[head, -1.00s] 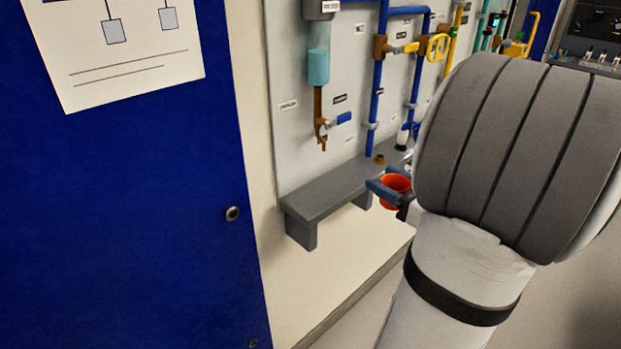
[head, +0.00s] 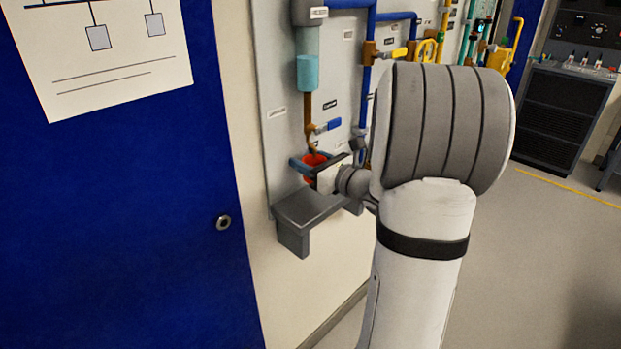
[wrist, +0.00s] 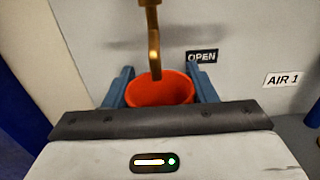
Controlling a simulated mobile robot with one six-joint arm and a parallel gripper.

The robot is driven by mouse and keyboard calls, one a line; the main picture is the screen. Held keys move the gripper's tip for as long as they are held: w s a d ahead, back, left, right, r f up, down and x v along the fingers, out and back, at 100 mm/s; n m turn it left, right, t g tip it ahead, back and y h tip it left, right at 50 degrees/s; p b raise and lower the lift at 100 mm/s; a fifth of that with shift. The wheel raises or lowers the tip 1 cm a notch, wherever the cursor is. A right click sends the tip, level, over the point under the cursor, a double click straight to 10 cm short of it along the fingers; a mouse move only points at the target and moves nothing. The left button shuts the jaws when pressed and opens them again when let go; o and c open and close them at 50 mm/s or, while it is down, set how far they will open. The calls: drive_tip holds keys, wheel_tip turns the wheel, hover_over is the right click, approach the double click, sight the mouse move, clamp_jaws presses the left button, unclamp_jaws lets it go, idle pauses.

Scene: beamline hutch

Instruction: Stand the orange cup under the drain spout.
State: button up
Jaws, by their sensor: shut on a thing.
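The orange cup (head: 313,164) is upright between the blue fingers of my gripper (head: 313,163), which is shut on it. In the wrist view the cup (wrist: 160,90) shows its open mouth, with a finger of my gripper (wrist: 159,90) on each side. The brown drain spout (head: 309,132) hangs down from the panel. In the wrist view the spout (wrist: 154,50) ends at the cup's mouth, over or just in front of it. The cup appears above the grey shelf (head: 302,210); its base is hidden, so I cannot tell whether it touches.
A blue-handled valve (head: 328,126) sits on the drain pipe beside the spout, close above my gripper. Blue pipes (head: 369,50) run to the right. A blue cabinet door (head: 130,190) stands at the left. The shelf's near end is clear.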

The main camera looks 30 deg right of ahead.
wheel_tip(320, 180, down, 5)
drive_tip(key=shift+r+b, duration=0.2)
drive_tip(key=shift+b, duration=0.15)
drive_tip(key=shift+w+f, duration=0.15)
drive_tip(key=shift+f, duration=0.05)
drive_tip(key=shift+f, duration=0.2)
drive_tip(key=o, duration=1)
drive_tip(key=shift+o, duration=0.2)
drive_tip(key=shift+r, duration=0.1)
